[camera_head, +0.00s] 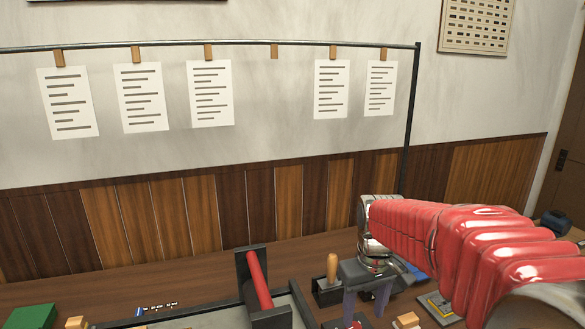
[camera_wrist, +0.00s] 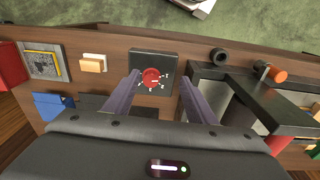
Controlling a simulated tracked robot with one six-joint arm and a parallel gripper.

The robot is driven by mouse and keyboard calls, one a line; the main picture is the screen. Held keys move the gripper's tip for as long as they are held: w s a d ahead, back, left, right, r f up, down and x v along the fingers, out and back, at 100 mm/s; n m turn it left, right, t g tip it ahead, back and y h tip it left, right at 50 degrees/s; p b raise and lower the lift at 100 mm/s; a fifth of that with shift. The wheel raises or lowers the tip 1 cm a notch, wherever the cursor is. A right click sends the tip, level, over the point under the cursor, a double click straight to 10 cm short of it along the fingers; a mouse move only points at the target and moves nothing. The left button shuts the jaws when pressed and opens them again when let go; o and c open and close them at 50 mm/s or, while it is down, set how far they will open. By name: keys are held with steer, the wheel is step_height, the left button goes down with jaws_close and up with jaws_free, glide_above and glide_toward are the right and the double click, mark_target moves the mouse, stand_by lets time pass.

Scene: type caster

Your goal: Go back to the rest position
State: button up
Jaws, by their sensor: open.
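My gripper (camera_wrist: 152,98) shows in the wrist view with its two purple fingers spread apart and nothing between them. Beyond the fingertips, on the wooden table, is a dark square plate with a round red knob (camera_wrist: 151,77) and white marks around it. In the head view my red-sleeved arm reaches in from the right, and my gripper (camera_head: 366,300) points down over the table. The fingertips look close to the table things there, but I cannot tell whether they touch any.
A dark frame with a red roller (camera_head: 259,278) stands left of my gripper. A wooden-handled tool (camera_head: 332,268) stands close beside it. A green block (camera_head: 30,317) lies at the left front. Paper sheets (camera_head: 211,93) hang on a rail behind. In the wrist view, a black-topped structure (camera_wrist: 222,92) is right of the fingers.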

steer(key=s+r+m+t, duration=0.1)
steer(key=s+r+t, duration=0.1)
steer(key=s, duration=0.8)
steer(key=s+r+m+t, duration=0.2)
steer(key=s, duration=0.7)
steer(key=shift+s+r+t, duration=0.4)
stand_by(0.4)
